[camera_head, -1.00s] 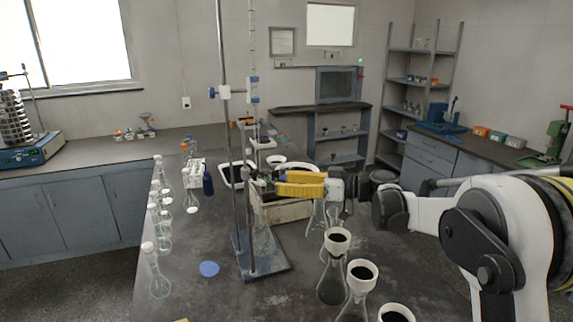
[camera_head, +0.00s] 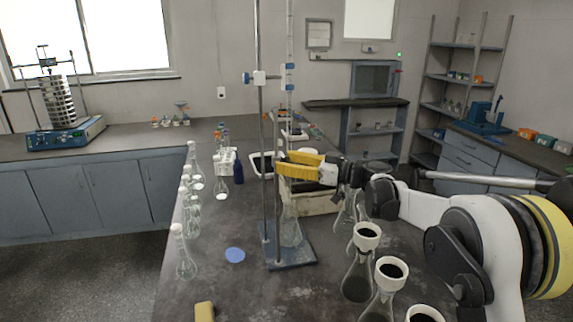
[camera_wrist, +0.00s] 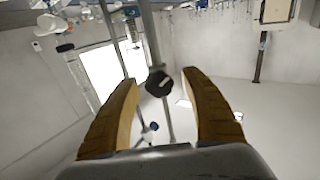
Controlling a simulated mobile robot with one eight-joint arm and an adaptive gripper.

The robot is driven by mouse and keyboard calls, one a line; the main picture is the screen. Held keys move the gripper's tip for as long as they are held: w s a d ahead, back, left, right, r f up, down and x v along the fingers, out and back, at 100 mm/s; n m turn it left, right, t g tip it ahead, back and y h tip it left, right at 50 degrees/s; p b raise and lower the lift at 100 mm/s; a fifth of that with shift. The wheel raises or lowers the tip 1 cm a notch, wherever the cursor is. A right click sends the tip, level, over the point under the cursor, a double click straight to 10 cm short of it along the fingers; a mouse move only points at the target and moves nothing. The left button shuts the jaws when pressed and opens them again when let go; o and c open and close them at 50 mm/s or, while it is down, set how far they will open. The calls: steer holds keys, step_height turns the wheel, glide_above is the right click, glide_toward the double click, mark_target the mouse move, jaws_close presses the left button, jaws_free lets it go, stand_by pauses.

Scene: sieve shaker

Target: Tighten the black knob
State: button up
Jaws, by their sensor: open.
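The sieve shaker (camera_head: 62,138) stands on the back-left counter by the window, with a stack of metal sieves (camera_head: 57,102) between upright rods. A small dark piece (camera_head: 47,62) sits at its top, too small to make out. My gripper (camera_head: 280,163), with yellow fingers, is at the stand on the middle bench, far from the shaker. In the wrist view my gripper (camera_wrist: 160,82) is open, with a black knob (camera_wrist: 158,82) seen between the fingertips, in line with a metal rod (camera_wrist: 150,45). I cannot tell its distance or whether the fingers touch it.
The clamp stand (camera_head: 290,258) with a blue and white clamp (camera_head: 260,77) rises beside my gripper. Glass flasks (camera_head: 185,265) line the bench's left side. A blue disc (camera_head: 235,255) lies on open bench.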

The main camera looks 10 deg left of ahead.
jaws_close()
steer(key=shift+m, duration=0.4)
steer(key=m+p, duration=0.1)
steer(key=m, duration=0.3)
steer(key=shift+w, duration=0.1)
steer(key=m+p, duration=0.1)
steer(key=m, duration=0.8)
steer(key=shift+w+f+p, duration=0.1)
steer(key=shift+p, duration=0.25)
steer(key=m, duration=0.4)
steer(key=shift+f, duration=0.1)
